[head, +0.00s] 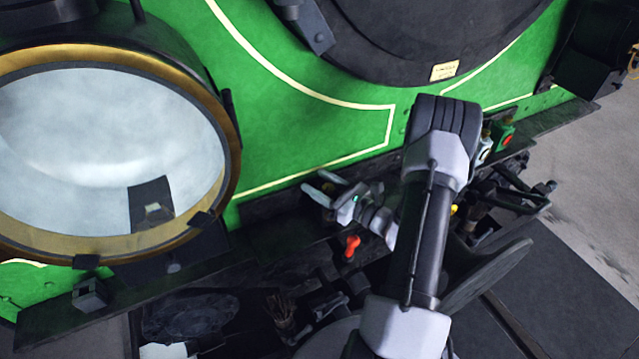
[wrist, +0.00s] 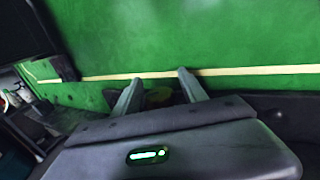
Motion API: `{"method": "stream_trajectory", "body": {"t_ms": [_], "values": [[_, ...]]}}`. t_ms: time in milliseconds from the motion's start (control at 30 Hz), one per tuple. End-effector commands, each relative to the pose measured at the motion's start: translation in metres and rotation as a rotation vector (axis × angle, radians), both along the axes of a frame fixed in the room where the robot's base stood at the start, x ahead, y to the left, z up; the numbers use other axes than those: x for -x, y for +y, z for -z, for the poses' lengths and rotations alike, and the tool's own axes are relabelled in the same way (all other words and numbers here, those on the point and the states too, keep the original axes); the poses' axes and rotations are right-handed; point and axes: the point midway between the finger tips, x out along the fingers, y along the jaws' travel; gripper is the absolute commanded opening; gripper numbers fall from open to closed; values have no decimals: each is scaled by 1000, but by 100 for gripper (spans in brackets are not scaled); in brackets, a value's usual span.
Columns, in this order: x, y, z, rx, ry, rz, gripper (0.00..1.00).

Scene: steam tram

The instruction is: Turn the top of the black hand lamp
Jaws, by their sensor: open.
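My gripper (head: 314,183) is open over the dark ledge in front of the green tram panel, its fingers pointing left in the head view. In the wrist view, the two fingertips (wrist: 155,76) stand apart. A small brownish, rounded thing with a dark part beside it, perhaps the top of the black hand lamp (wrist: 158,98), shows between the fingers. The gripper body hides its lower part, and I cannot tell whether the fingers touch it. In the head view I cannot make out the black lamp clearly against the dark ledge.
A big brass-rimmed headlamp (head: 232,150) stands left of my gripper. A white lamp (head: 485,149) and a green lamp (head: 502,138) stand on the ledge at right, behind my arm. A red fitting (head: 352,246) is below the gripper. A grey box (head: 90,294) sits at lower left.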

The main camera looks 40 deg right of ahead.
Motion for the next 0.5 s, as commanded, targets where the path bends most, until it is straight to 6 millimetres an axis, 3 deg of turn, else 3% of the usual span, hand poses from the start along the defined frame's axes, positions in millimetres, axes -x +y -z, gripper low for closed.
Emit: {"method": "stream_trajectory", "body": {"t_ms": [67, 300, 500], "values": [[0, 0, 0, 0, 0, 0, 48], [0, 0, 0, 0, 0, 0, 1], [0, 0, 0, -1, 0, 5, 0]]}}
